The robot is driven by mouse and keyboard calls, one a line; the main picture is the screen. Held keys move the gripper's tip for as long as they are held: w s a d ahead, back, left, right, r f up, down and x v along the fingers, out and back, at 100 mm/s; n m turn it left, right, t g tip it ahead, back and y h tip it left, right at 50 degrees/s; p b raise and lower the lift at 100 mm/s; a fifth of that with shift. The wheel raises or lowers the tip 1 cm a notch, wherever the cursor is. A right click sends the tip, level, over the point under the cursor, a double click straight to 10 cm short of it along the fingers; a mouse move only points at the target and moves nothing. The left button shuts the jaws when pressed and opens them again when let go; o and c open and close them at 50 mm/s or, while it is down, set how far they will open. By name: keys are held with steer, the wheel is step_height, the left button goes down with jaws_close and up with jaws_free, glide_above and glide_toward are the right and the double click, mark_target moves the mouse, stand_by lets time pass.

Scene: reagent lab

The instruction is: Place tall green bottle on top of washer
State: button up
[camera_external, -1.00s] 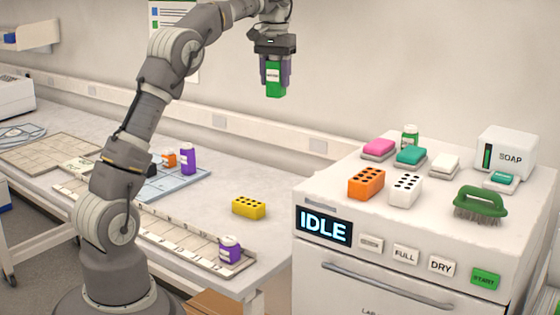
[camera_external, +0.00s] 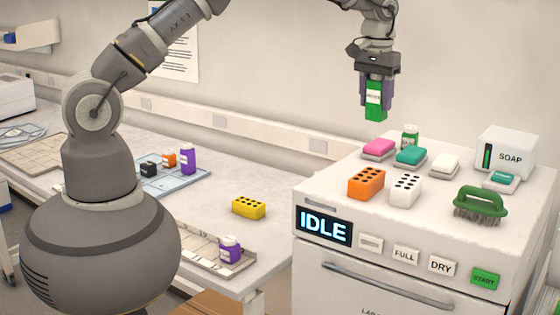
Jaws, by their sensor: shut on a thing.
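My gripper (camera_external: 376,92) is shut on a tall green bottle (camera_external: 376,113) with a white label, held upright with its lower end free. It hangs in the air above and behind the left part of the washer top, in front of the wall as seen here. The white washer (camera_external: 335,192) has a display reading IDLE and buttons on its front. The upper part of the bottle is hidden between the fingers. A shorter green bottle (camera_external: 410,138) stands at the back of the washer top.
On the washer top are pink (camera_external: 378,147), teal (camera_external: 411,156) and white (camera_external: 445,163) soap bars, orange (camera_external: 366,182) and white (camera_external: 405,188) blocks, a green brush (camera_external: 481,202) and a soap box (camera_external: 507,152). Its front left top is clear. The bench (camera_external: 270,192) holds a yellow block (camera_external: 248,207) and bottles.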

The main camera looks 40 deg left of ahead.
step_height(320, 180, down, 14)
steer(key=shift+w+a+f+p, duration=0.1)
steer(key=shift+f+p, duration=0.05)
steer(key=shift+p, duration=0.4)
steer(key=shift+f, duration=0.1)
steer(key=o, duration=1.1)
steer(key=shift+c, duration=0.2)
step_height(320, 180, up, 12)
steer(key=shift+r+b, duration=0.2)
steer(key=shift+b, duration=0.3)
